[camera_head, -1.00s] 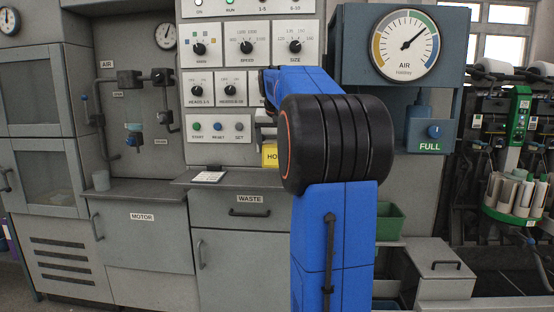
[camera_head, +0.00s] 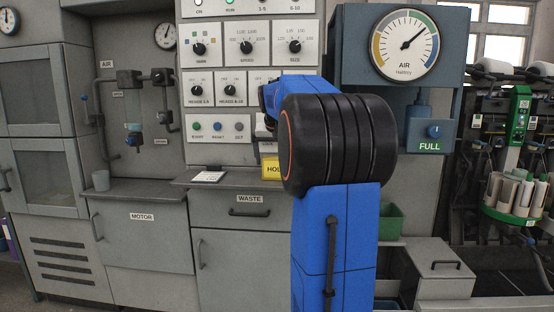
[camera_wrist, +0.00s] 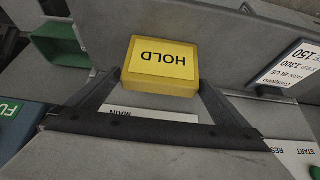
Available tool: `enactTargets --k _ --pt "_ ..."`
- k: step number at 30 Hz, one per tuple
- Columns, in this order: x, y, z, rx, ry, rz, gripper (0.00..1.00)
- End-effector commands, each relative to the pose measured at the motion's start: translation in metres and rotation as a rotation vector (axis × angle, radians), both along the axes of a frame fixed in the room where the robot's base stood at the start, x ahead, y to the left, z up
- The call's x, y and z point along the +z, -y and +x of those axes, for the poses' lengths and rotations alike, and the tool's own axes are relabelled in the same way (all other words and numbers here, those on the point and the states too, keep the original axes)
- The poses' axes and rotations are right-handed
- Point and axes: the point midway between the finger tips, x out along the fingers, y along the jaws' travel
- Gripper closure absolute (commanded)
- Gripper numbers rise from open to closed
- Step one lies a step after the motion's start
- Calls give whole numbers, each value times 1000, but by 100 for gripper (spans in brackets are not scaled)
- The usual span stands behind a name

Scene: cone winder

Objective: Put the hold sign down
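The hold sign (camera_wrist: 162,62) is a yellow block with HOLD in dark letters, upside down in the wrist view. My gripper (camera_wrist: 160,80) has one finger against each side edge of it and is shut on it. In the head view the sign (camera_head: 269,172) shows just left of my black arm joint, above the grey ledge (camera_head: 240,186). Its right part and my fingertips are hidden there. I cannot tell whether the sign touches the ledge.
A white card (camera_head: 208,176) lies on the ledge left of the sign. The panel with knobs and buttons (camera_head: 218,128) rises behind. A MAIN label (camera_wrist: 150,114) is near my fingers. A green bin (camera_head: 391,222) stands lower right.

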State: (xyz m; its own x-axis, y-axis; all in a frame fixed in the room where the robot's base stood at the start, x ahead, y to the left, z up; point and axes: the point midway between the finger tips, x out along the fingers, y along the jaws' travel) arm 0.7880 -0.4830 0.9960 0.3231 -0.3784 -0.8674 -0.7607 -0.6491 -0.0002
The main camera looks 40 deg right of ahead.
Motion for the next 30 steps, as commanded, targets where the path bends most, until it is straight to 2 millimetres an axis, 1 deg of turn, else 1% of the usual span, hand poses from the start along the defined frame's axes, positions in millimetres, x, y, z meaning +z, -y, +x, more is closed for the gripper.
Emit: enactTargets --k 5,8,11,18,24,30 --pt "1 0 0 0 0 0 0" --pt "7 -2 -1 0 1 -1 0" --pt "18 -6 -5 0 3 -2 0" --pt "57 -24 -20 0 3 -2 0" --pt "87 -37 -31 0 2 -1 0" --pt "103 -44 -37 0 1 -1 0"
